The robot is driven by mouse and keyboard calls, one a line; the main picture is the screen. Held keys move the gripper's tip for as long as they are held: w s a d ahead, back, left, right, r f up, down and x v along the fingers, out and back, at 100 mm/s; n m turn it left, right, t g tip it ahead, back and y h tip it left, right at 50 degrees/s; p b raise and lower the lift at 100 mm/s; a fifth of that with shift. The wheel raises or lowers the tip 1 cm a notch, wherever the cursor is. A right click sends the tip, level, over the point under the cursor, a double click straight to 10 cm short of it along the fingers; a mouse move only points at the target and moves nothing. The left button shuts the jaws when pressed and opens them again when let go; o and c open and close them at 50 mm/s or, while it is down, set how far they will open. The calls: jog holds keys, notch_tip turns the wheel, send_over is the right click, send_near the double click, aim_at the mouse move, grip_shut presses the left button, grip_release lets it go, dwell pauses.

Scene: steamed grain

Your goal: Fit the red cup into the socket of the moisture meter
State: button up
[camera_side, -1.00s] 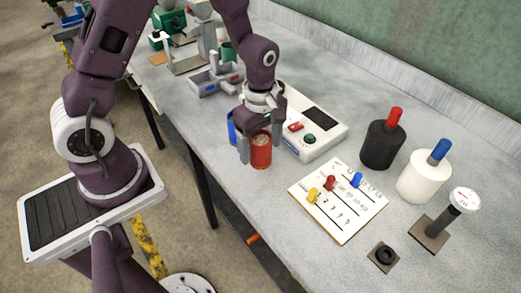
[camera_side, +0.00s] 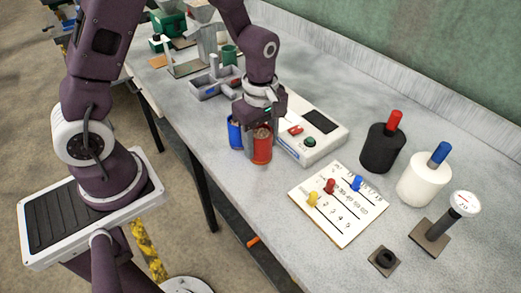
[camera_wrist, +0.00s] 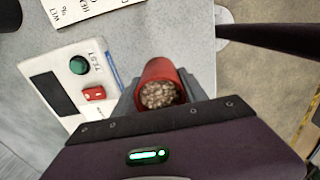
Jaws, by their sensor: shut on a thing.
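The red cup (camera_side: 262,150) is upright near the front edge of the bench; in the wrist view the red cup (camera_wrist: 153,69) shows pale grain inside. My gripper (camera_side: 260,134) is shut on it, with a grey finger on either side in the wrist view (camera_wrist: 161,97). I cannot tell whether the cup's base touches the bench. The moisture meter (camera_side: 300,148) is a white box just right of the cup, with a dark screen, a red switch and a green button; it also shows in the wrist view (camera_wrist: 112,72). Its socket is not visible.
A blue cup (camera_side: 234,132) stands close left of the red cup. A grey divided tray (camera_side: 207,90) is behind. A card with coloured pegs (camera_side: 325,228), a black canister (camera_side: 376,150), a white canister (camera_side: 418,182) and a small black ring base (camera_side: 384,260) lie to the right.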

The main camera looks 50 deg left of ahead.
notch_tip(320, 180, up, 7)
jog(key=w, duration=0.1)
jog(key=w+a+n, duration=0.1)
jog(key=w+a, duration=0.2)
jog(key=w+a+n, duration=0.1)
jog(key=w+a, duration=0.2)
jog(key=w, duration=0.1)
jog(key=w+a+n, duration=0.1)
jog(key=w+a, duration=0.1)
jog(key=w, duration=0.2)
jog(key=shift+w+a+r+n, duration=0.1)
jog(key=shift+a+r+n, duration=0.2)
jog(key=shift+a+r, duration=0.1)
jog(key=shift+w+a+f+n, duration=0.4)
jog(key=shift+w+a+f, duration=0.4)
jog(key=shift+a, duration=0.65)
jog(key=shift+w+a+f+n, duration=0.45)
jog(key=shift+w+a, duration=0.7)
jog(key=shift+a, duration=0.3)
jog(key=shift+w+a+f+n, duration=0.35)
jog(key=shift+w+a+f, duration=0.45)
jog(key=shift+a, duration=0.65)
jog(key=shift+w+f, duration=0.15)
jog(key=shift+f, duration=0.95)
jog(key=o, duration=1.4)
jog(key=shift+o, duration=0.5)
